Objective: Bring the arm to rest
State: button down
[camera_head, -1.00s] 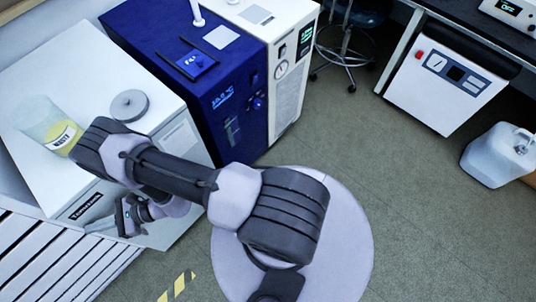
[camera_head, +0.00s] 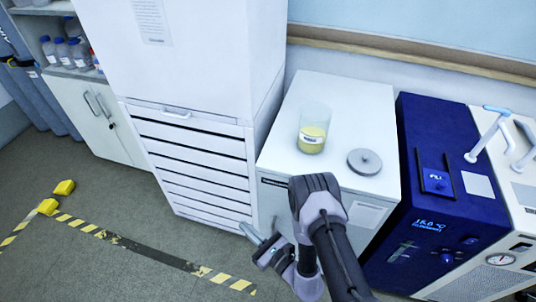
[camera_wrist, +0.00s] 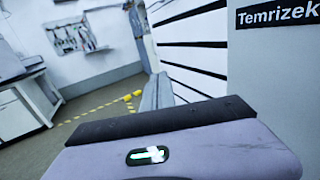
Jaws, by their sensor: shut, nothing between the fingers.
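My arm (camera_head: 325,225) rises from the bottom of the head view, bent, in front of a white cabinet (camera_head: 300,95). My gripper (camera_head: 251,233) points up and left, low in front of the cabinet and a drawer unit. It is shut and empty. In the wrist view the closed grey fingers (camera_wrist: 157,90) stick out beyond the purple-grey wrist housing, with open floor beyond. I cannot tell how wide the gap is between my arm and the cabinet front.
A glass of yellow liquid (camera_head: 312,130) and a grey round lid (camera_head: 364,161) stand on the cabinet top. The drawer unit (camera_head: 195,165) is left of it, a dark blue instrument (camera_head: 450,180) right. Floor (camera_head: 110,205) at the left is open, with striped tape (camera_head: 130,245).

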jog(key=a+r+n+g+y, duration=0.2)
jog(key=r+n+g, duration=0.1)
jog(key=r, duration=0.5)
jog(key=a+r+n+g+y, duration=0.3)
jog(key=r, duration=0.4)
jog(key=s+d+r+n+g+h, duration=0.2)
jog(key=s+r+n+g, duration=0.35)
jog(key=r, duration=0.35)
jog(key=s+d+r+n+g+h, duration=0.1)
jog(key=s+r+n+g+h, duration=0.2)
jog(key=s+r+n+g, duration=0.4)
jog(key=s+d+r+n+t+h, duration=0.1)
jog(key=s+d+r+t+h, duration=0.1)
jog(key=d+t+h, duration=0.4)
jog(key=s+d+r+n+t+h, duration=0.1)
jog(key=d+r+t+h, duration=0.4)
jog(key=d, duration=1.1)
jog(key=shift+s+d+n+t+h, duration=0.2)
jog(key=shift+s+n+t+h, duration=0.35)
jog(key=shift+t, duration=0.4)
